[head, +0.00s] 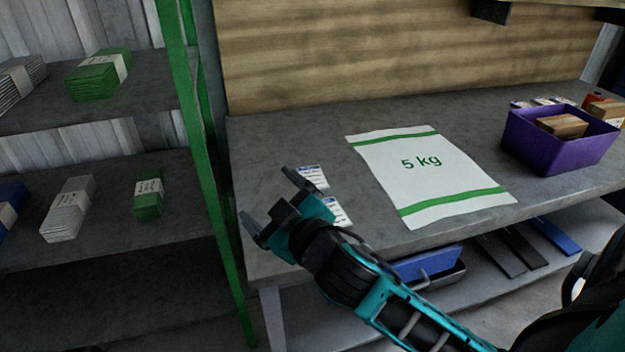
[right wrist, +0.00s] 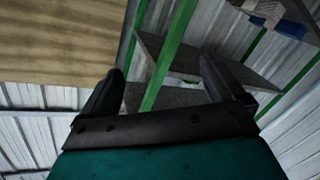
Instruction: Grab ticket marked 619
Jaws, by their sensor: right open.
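Two small white tickets with blue bands lie on the grey worktable (head: 290,130), near its left front edge. The farther ticket (head: 313,177) is just right of my right gripper's upper finger. The nearer ticket (head: 338,212) is partly hidden behind my right gripper; the print on both is too small to read, so I cannot tell which is 619. My right gripper (head: 267,197) is open and empty at the table's left end, its fingers pointing left. In the right wrist view the open fingers (right wrist: 165,82) have nothing between them. My left gripper is not in view.
A white 5 kg sack (head: 425,170) lies flat mid-table. A purple bin (head: 560,155) with a brown block stands at the right. A green-posted shelf (head: 185,120) with banded sack bundles stands left. Blue and dark items lie on the lower shelf.

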